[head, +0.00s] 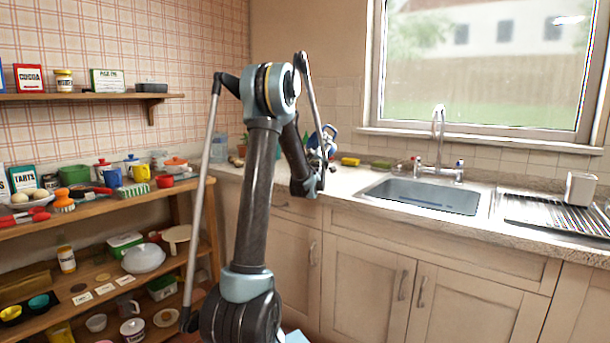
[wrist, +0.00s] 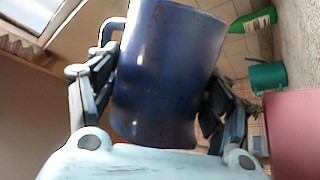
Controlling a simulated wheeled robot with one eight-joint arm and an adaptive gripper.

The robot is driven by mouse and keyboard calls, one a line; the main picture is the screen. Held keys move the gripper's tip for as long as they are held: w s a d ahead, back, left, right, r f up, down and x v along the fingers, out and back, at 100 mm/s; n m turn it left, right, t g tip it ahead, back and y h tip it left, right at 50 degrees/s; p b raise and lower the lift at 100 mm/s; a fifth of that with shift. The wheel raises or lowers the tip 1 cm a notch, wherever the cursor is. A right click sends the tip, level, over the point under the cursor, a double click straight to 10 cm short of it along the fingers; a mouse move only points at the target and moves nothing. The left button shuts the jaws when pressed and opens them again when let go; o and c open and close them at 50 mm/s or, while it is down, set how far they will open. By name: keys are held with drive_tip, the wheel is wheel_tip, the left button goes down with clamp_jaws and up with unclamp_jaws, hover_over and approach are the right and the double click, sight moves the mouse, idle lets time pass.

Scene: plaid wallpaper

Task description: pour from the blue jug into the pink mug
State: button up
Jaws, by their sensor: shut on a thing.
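The blue jug (wrist: 165,60) fills the middle of the wrist view, its handle at the upper left. My gripper (wrist: 163,88) is shut on it, with one dark finger on each side of its body. In the head view my gripper (head: 322,148) is over the left part of the counter, and blue of the jug (head: 330,132) shows there, mostly hidden by my arm. A plain pink surface (wrist: 293,128), likely the pink mug, is cut off at the right edge of the wrist view, apart from the jug. I cannot make out the mug in the head view.
A teal can-like thing (wrist: 266,77) and a green bottle (wrist: 252,20) show at right in the wrist view. A sink (head: 425,195) with a faucet (head: 438,150) and a drying rack (head: 555,215) lie right. Crowded shelves (head: 120,200) stand left. The counter's front edge is clear.

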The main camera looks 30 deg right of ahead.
drive_tip(key=shift+a+r+n+t+p, duration=0.15)
drive_tip(key=shift+n+t+p, duration=0.35)
drive_tip(key=shift+p, duration=0.7)
idle(1.1)
